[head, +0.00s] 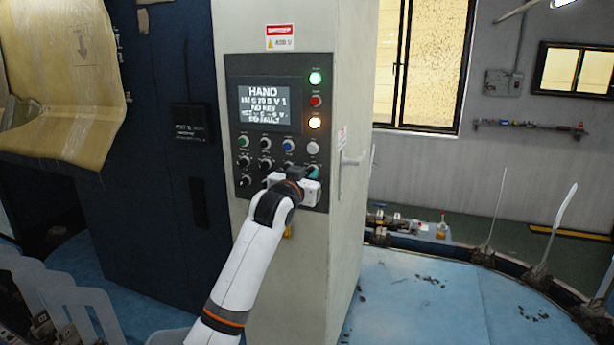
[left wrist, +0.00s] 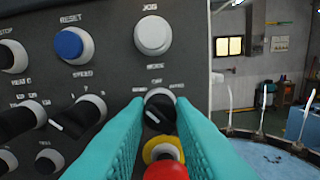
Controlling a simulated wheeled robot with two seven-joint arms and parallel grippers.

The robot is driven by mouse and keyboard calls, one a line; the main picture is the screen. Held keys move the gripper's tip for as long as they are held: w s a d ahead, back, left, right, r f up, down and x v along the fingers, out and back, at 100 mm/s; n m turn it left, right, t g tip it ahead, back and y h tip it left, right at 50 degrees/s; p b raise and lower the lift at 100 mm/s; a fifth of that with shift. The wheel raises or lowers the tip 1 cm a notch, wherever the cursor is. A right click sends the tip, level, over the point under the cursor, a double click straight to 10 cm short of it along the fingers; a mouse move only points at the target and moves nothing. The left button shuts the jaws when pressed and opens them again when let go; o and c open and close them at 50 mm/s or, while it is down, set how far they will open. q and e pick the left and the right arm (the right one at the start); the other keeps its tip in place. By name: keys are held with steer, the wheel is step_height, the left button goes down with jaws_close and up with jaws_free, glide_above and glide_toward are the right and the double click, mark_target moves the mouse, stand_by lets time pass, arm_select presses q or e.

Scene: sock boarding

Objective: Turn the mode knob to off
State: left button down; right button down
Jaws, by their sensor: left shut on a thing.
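The mode knob (left wrist: 160,108) is a black knob in a pale ring on the dark control panel (head: 262,152), under a small MODE label. A pale mark shows on its left side; I cannot read the exact setting. My left gripper (head: 313,172) is at the panel's lower right corner and hides the knob in the head view. In the left wrist view, its teal fingers (left wrist: 161,112) stand on both sides of the knob and are shut on it. The panel screen (head: 265,107) reads HAND on its top line. My right gripper is not in view.
A yellow-collared red button (left wrist: 165,165) sits just below the knob. A blue RESET button (left wrist: 73,45), a white JOG button (left wrist: 153,36) and other black knobs are close by.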

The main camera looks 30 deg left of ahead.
arm_select(q)
steer(key=m, duration=0.4)
steer(key=shift+d+m, duration=0.1)
steer(key=shift+m, duration=1.7)
steer(key=shift+f, duration=0.1)
steer(key=c, duration=1.3)
jaws_free()
steer(key=shift+o, duration=0.2)
steer(key=shift+s, duration=0.1)
